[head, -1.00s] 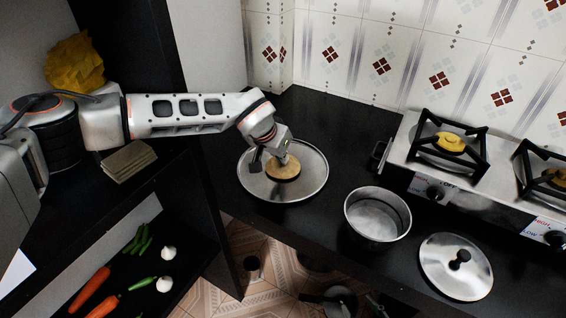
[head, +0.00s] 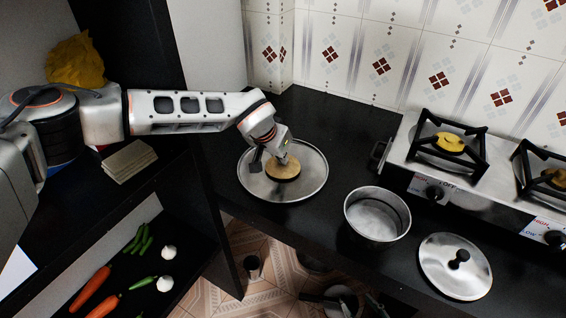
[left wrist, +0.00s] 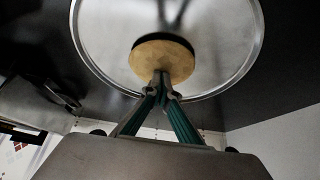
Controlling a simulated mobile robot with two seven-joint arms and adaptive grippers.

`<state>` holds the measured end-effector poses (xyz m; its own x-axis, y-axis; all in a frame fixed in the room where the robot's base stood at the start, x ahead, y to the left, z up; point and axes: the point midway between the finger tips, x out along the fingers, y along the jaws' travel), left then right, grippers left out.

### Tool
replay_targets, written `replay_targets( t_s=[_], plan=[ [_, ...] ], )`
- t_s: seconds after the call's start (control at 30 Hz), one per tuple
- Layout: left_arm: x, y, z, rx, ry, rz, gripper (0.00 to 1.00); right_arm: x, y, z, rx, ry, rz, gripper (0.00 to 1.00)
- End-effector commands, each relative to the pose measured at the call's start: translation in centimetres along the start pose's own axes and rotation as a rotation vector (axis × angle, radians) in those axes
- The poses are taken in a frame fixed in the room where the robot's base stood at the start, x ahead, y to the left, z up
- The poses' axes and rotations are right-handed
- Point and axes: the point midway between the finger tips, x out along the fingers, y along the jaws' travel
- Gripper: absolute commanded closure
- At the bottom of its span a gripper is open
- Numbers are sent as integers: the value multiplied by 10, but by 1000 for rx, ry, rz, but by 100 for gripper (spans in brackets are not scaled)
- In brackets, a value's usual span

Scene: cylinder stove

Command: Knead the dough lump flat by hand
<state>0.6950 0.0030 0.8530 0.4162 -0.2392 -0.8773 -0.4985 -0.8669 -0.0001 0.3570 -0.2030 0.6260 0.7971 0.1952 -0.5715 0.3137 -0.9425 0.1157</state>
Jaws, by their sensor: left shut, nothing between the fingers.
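The dough lump (head: 284,173) is a tan, round, flat-topped disc on a round steel plate (head: 312,188) on the black counter. It also shows in the left wrist view (left wrist: 166,58), near the middle of the plate (left wrist: 225,62). My left gripper (head: 283,159) points down at the dough, its fingers closed together with nothing between them. In the left wrist view the fingertips (left wrist: 161,76) overlap the near edge of the dough; I cannot tell whether they press on it. My right gripper is not in view.
A steel pot (head: 377,214) and a lid (head: 455,267) stand on the counter to the right. A gas stove (head: 448,165) is at the back right. A shelf at the left holds carrots (head: 91,289), chillies, garlic and stacked tan blocks (head: 129,161).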

Motion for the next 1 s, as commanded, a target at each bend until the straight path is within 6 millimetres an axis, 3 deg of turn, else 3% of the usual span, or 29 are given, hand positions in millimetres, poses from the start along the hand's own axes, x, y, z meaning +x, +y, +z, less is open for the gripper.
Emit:
replay_targets(
  t_s=[0.4, 0.8, 1.0],
  plan=[
    [2, 1, 4, -1, -8, 1, 100, 0, 0, -1, 0, 1, 0, 60],
    [-24, 0, -12, 1, -1, 0, 100, -8, 4, -19, -3, 13, 4, 60],
    [-26, 0, -14, 0, -2, 0, 100, -8, 4, -21, -3, 14, 4, 60]
  ],
)
